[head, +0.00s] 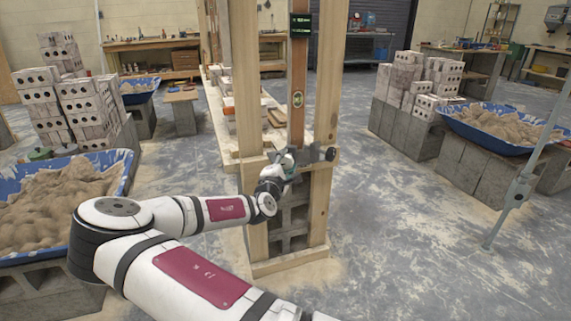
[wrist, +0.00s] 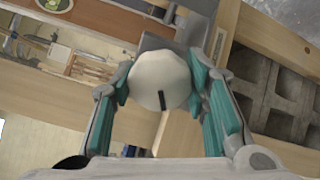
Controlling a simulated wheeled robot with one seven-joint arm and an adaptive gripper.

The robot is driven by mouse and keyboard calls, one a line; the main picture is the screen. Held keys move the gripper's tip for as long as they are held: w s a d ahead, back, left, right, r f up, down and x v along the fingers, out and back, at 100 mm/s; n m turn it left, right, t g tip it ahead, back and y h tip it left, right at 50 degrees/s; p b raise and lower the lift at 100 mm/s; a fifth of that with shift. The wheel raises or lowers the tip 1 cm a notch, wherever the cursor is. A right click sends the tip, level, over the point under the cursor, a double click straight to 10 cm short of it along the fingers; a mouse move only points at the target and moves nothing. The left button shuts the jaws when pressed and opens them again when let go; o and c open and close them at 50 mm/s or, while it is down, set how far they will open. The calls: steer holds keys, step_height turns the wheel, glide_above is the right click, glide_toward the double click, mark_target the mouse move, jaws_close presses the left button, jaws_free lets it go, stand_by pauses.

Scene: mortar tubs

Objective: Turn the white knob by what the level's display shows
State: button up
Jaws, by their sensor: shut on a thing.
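The white knob (wrist: 158,72) is round with a black mark on its lower edge in the wrist view. My gripper (wrist: 160,88) is shut on it, one teal-padded finger on each side. In the head view my gripper (head: 281,170) is at the crossbar of the wooden frame, and the knob is mostly hidden by it. The level (head: 297,72) is a tall wooden bar standing between two posts, with a round vial low on it. Its dark display (head: 300,25) at the top shows small green marks, too small to read. The vial (wrist: 47,5) also shows in the wrist view.
A wooden frame (head: 324,200) surrounds stacked grey blocks. A dark knob-like end (head: 331,154) sits right of my gripper. Blue mortar tubs stand on blocks at left (head: 122,165) and right (head: 450,117). A grey metal prop (head: 520,188) stands at right. The floor between is clear.

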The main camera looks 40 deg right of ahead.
stand_by(0.4)
steer(key=o, duration=1.2)
steer(key=v, duration=1.2)
